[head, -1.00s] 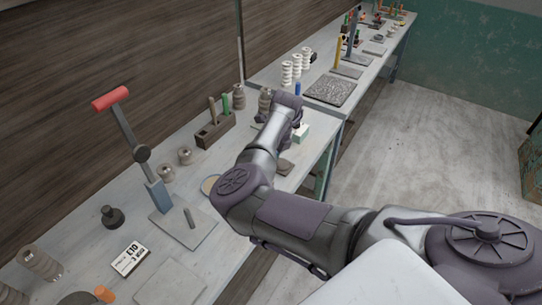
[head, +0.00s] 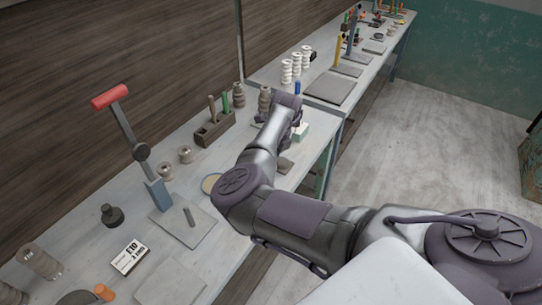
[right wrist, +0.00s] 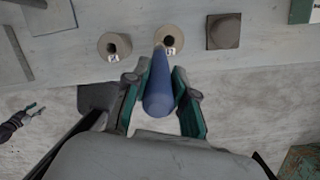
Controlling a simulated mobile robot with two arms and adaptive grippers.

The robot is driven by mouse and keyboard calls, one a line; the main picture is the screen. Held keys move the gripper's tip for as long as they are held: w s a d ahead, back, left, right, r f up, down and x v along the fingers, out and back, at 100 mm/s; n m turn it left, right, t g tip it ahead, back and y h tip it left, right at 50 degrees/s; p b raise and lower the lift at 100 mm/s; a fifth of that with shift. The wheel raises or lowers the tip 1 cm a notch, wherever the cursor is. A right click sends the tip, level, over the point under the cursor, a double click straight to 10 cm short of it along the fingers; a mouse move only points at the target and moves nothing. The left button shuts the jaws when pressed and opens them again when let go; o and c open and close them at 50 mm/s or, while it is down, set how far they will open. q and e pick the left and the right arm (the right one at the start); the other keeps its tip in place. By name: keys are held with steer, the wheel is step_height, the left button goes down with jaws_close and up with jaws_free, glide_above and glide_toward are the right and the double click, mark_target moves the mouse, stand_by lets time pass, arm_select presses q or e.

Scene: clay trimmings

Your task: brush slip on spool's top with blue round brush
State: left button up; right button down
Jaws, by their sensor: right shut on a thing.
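My right gripper (right wrist: 157,82) is shut on the blue round brush (right wrist: 158,92), seen in the right wrist view. The brush's pale tan end is at the near edge of a tagged clay spool (right wrist: 170,34) with a dark centre hole; I cannot tell whether they touch. A second tagged spool (right wrist: 114,46) stands to its left. In the head view my right arm hides most of the work spot. A round dish with tan contents (head: 210,184), perhaps the slip, is partly behind the arm. My left gripper (right wrist: 34,111) shows small at the left of the right wrist view, its fingers apart.
A dark square block (right wrist: 223,31) sits right of the spools. In the head view a wooden holder with tools (head: 214,129), a red-handled lever press (head: 141,151) and an E10 card (head: 128,257) are on the bench.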

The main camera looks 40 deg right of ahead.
steer(key=shift+r+p, duration=0.4)
steer(key=shift+p, duration=0.1)
steer(key=shift+d, duration=0.1)
steer(key=shift+s+d, duration=0.15)
steer(key=shift+d, duration=0.85)
steer(key=shift+f, duration=0.4)
stand_by(0.4)
